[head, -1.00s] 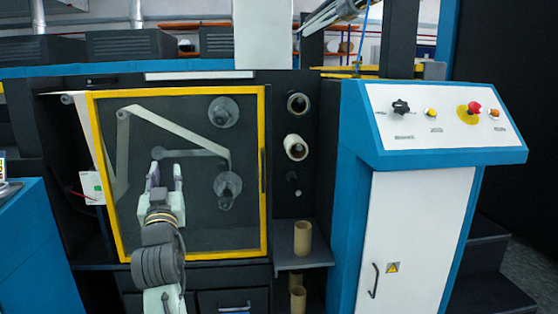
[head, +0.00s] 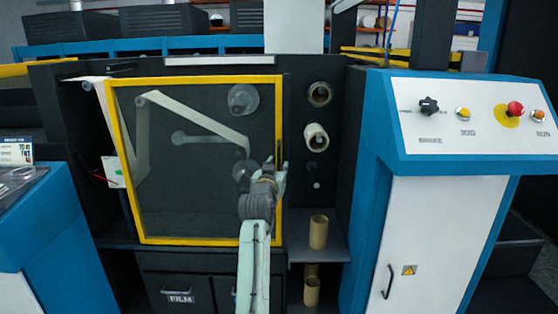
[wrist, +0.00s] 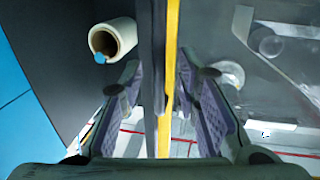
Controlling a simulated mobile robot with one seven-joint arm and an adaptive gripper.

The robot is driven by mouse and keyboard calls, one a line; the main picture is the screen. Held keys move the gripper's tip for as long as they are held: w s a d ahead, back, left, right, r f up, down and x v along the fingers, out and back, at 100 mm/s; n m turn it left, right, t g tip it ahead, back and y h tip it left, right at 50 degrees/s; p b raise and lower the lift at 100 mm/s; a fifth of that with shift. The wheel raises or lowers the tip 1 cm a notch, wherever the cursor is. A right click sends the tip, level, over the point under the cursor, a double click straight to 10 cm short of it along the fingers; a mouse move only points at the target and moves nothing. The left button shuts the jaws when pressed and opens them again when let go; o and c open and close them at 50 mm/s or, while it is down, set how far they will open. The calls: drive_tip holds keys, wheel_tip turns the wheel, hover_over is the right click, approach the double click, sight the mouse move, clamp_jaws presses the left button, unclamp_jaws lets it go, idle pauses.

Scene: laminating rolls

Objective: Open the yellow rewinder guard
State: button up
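The yellow rewinder guard (head: 190,79) is a clear panel in a yellow frame, closed over the rewinder. Its dark handle (head: 280,150) is on the right side of the frame. My gripper (head: 277,168) is at this right side, by the lower part of the handle. In the wrist view my gripper (wrist: 162,108) is open, with its purple-grey finger pads on either side of a dark upright bar (wrist: 152,50) and the yellow frame edge (wrist: 172,40). The pads look apart from both.
Right of the guard, a pale roll core (head: 315,137) sticks out, and a cardboard core (head: 318,232) stands on a small shelf (head: 330,250). Further right is the control console (head: 470,115). A blue cabinet (head: 35,220) stands at left.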

drive_tip(key=shift+w+d, duration=0.25)
drive_tip(key=shift+w, duration=1)
drive_tip(key=shift+c, duration=0.2)
clamp_jaws()
